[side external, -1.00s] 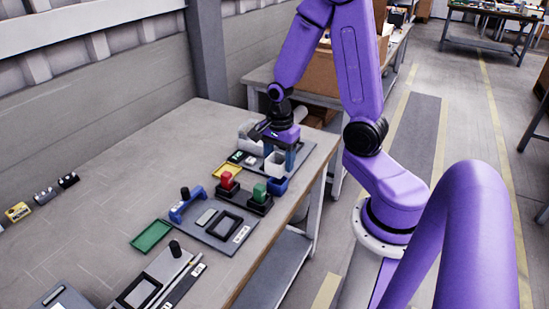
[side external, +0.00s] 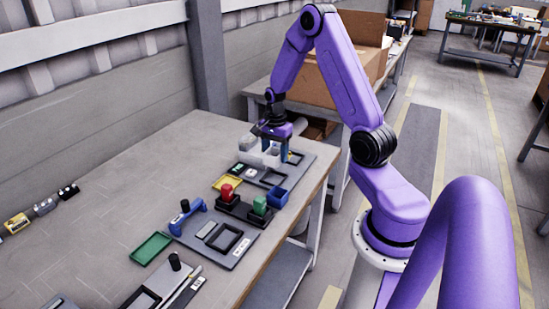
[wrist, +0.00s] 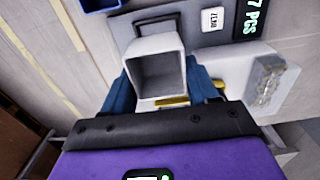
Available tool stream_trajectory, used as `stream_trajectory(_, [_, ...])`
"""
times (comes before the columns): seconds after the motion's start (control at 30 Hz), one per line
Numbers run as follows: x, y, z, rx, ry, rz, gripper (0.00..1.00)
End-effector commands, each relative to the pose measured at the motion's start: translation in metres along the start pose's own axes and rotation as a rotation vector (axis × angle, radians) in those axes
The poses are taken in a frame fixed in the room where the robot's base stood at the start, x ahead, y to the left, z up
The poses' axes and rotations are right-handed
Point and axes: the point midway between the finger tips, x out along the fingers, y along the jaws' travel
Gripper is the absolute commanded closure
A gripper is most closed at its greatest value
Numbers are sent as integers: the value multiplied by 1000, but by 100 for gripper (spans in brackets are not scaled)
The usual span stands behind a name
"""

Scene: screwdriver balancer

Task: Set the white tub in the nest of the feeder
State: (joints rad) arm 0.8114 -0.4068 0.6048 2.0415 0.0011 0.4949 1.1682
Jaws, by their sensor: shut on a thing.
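The white tub (wrist: 157,45) is a small square open-topped box and looks empty in the wrist view. My gripper (wrist: 162,85) is shut on it, with a blue finger on each side. In the side view my gripper (side external: 276,154) holds the tub (side external: 273,151) over the back part of the grey feeder plate (side external: 301,159). The feeder has a black-framed nest (side external: 271,179), apart from the tub in the side view. In the wrist view the tub hides part of the nest. The feeder's count display (wrist: 249,18) reads "7 PCS", beside a ZERO button (wrist: 212,19).
A blue bin (side external: 278,198) stands close in front of the nest. A yellow tray (side external: 227,183) and red (side external: 226,191) and green (side external: 259,204) blocks on black bases are nearby. A clear hopper (wrist: 270,85) sits beside the tub.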

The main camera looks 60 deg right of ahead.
Motion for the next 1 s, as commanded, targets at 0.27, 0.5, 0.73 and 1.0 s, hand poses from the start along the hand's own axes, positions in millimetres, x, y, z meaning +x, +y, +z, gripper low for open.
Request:
stream_trajectory(0.27, [13,-1,-6,-3,-1,2,70])
stream_trajectory(0.5, [33,-1,-6,-2,-1,2,70])
stream_trajectory(0.73, [52,-1,-6,-2,-1,2,70])
stream_trajectory(1.0, [66,-2,-5,-3,0,0,70])
